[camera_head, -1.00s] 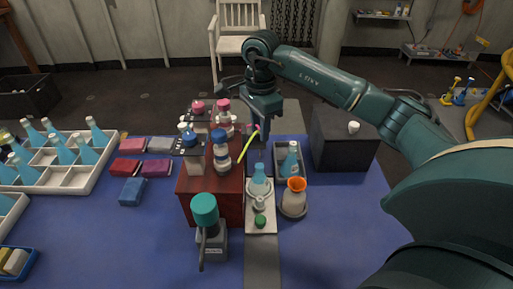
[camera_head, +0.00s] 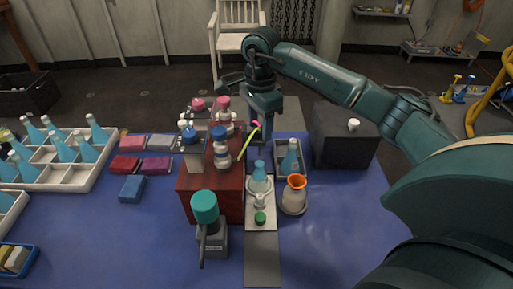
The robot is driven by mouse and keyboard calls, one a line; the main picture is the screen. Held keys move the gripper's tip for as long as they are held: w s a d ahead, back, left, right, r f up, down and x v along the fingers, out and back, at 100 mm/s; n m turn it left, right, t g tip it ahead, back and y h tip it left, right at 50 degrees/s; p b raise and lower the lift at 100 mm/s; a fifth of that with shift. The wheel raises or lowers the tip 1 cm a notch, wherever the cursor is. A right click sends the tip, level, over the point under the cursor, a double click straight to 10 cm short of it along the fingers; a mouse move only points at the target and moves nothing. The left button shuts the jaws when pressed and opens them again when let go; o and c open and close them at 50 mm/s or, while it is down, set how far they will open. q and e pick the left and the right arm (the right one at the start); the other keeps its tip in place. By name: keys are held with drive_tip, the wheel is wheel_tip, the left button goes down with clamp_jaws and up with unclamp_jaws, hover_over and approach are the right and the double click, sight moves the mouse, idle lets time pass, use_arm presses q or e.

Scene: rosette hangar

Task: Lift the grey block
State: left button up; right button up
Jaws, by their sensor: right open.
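The grey block (camera_head: 159,142) lies flat on the blue table cover at the left, among several coloured blocks. A red block (camera_head: 132,142) is on its left, and a purple block (camera_head: 156,167) is just in front of it. My right gripper (camera_head: 263,132) points down behind the red box, well to the right of the grey block and apart from it. It is open, with nothing seen in it; its fingertips are small and partly hard to make out. My left gripper is not in view.
A dark red box (camera_head: 231,190) carrying several bottles stands between my right gripper and the blocks. Flasks stand right of it, with a dark box (camera_head: 343,142) beyond. A white crate (camera_head: 92,178) of bottles stands at the left.

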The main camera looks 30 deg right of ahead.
drive_tip(key=shift+r+p, duration=2.3)
drive_tip(key=shift+r, duration=1.25)
drive_tip(key=shift+f, duration=0.1)
